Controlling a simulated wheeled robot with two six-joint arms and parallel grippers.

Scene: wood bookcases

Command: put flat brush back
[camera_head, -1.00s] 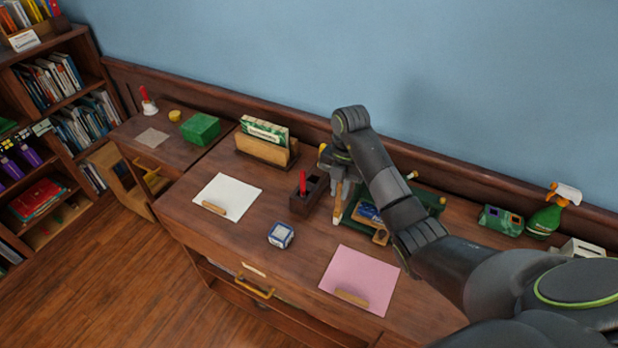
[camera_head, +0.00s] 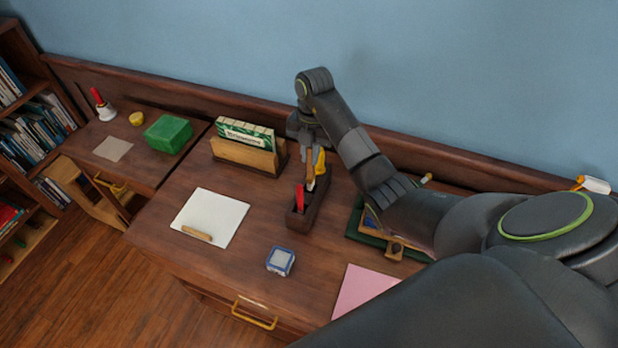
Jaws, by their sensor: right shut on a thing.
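The flat brush (camera_head: 310,169) has a light brown handle and is held upright by my right gripper (camera_head: 314,153), which is shut on it. The brush is over the dark wooden holder (camera_head: 303,217), and its lower end is at the holder's opening. I cannot tell whether it is inside or just above it. A red item (camera_head: 299,198) stands in the front part of the holder. A yellow part (camera_head: 320,162) shows beside the gripper's fingers. My left gripper is not in view.
A card box (camera_head: 246,146) stands behind the holder to the left. White paper (camera_head: 210,216), a blue-and-white box (camera_head: 280,261) and pink paper (camera_head: 360,290) lie in front. A green tray (camera_head: 371,239) is to the right, partly behind my arm.

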